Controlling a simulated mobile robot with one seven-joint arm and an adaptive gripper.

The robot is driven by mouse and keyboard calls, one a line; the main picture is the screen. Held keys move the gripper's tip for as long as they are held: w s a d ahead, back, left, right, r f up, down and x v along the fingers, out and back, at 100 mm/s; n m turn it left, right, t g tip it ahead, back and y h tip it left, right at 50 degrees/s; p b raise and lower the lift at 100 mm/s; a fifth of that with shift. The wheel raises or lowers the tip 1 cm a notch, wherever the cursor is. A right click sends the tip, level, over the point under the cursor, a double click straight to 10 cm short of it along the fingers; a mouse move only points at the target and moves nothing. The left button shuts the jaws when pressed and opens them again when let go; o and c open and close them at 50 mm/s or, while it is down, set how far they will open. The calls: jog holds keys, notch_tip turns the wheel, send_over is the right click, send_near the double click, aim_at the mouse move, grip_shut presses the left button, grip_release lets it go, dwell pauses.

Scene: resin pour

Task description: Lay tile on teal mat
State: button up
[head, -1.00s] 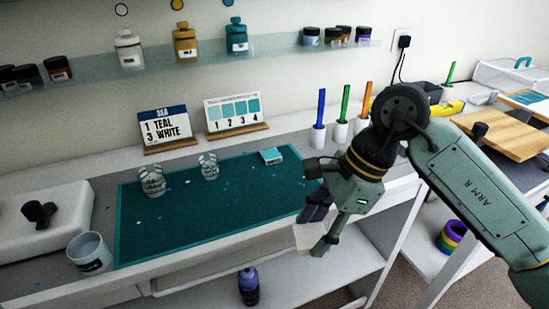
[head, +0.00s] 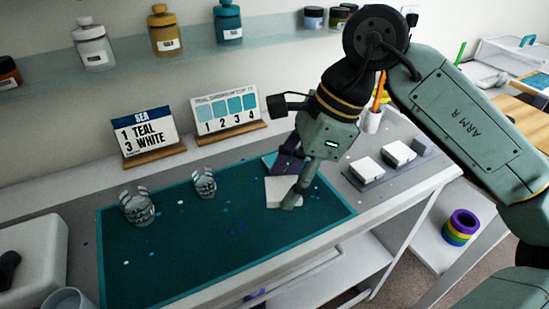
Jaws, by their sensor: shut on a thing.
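My gripper (head: 292,184) is shut on a pale, square tile (head: 280,192). The tile is over the right part of the teal mat (head: 190,255), tilted towards the camera. I cannot tell whether it touches the mat. The dark finger is behind the tile and the green finger is at its right side. A small teal piece (head: 268,160) shows at the mat's back edge, partly hidden by the gripper.
Two clear cups, a left one (head: 137,207) and a right one (head: 205,182), stand on the mat among coloured specks. Two cards (head: 146,133) (head: 226,108) stand behind it. White blocks (head: 367,169) (head: 398,153) sit right of the mat. The mat's front middle is free of large objects.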

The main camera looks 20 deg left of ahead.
aim_at(282, 221)
jog(key=shift+w+a, duration=0.2)
jog(key=shift+a, duration=0.05)
jog(key=shift+s+d+f+b, duration=0.15)
jog(key=shift+f+b, duration=0.3)
jog(key=shift+f, duration=0.25)
jog(key=shift+f+b, duration=1.3)
jog(key=shift+f, duration=1.35)
jog(key=shift+f+b, duration=0.65)
jog(key=shift+b, duration=0.05)
jog(key=shift+s+f+b, duration=0.2)
jog(key=shift+f+b, duration=0.3)
jog(key=o, duration=1.4)
jog(key=shift+w, duration=0.1)
jog(key=shift+c, duration=0.2)
jog(key=shift+w, duration=0.1)
jog(key=shift+r, duration=0.15)
